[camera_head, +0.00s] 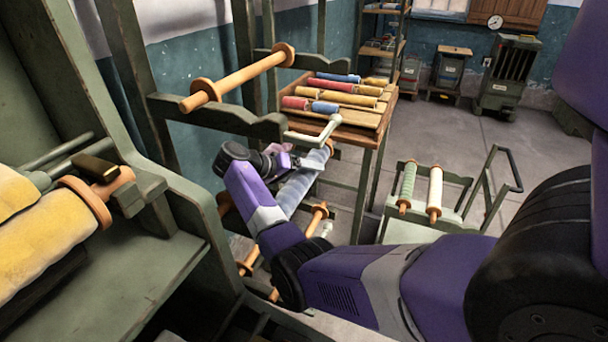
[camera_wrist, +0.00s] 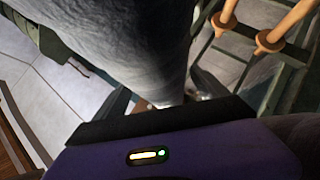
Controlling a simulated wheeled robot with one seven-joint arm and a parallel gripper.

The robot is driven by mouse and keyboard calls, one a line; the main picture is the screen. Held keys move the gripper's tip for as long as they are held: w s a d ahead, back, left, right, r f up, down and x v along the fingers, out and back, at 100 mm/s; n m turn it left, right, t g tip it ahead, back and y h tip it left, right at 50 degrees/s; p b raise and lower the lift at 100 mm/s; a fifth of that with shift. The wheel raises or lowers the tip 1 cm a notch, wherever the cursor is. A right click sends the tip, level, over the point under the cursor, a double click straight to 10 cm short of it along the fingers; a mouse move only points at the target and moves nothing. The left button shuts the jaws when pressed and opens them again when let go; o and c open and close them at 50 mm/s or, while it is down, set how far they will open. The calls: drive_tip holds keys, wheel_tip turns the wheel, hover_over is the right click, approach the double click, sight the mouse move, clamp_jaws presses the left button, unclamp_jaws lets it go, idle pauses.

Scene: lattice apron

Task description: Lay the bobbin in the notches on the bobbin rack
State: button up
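A bobbin wound with blue-grey yarn (camera_head: 299,186) slants below the wooden table, its orange end flange showing at the top. My gripper (camera_head: 284,162) is at its upper part, with the fingers partly hidden. In the wrist view the grey yarn (camera_wrist: 125,45) fills the middle, between the dark fingers of my gripper (camera_wrist: 160,95), which appears shut on it. The green bobbin rack (camera_head: 225,118) has notched arms; a bare wooden bobbin (camera_head: 240,77) lies across its upper arms. Lower wooden bobbins (camera_head: 313,222) sit under my arm; their supports are largely hidden.
A wooden table (camera_head: 350,118) with several coloured rolls stands behind my gripper. A green machine with a yellow roll (camera_head: 40,235) fills the left. A cart (camera_head: 450,190) with a green and a cream bobbin stands at right. Floor (camera_head: 440,115) is open behind the cart.

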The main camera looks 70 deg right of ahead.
drive_tip(key=b+v, duration=0.1)
drive_tip(key=v, duration=0.6)
drive_tip(key=shift+w+a+r, duration=0.2)
idle(0.7)
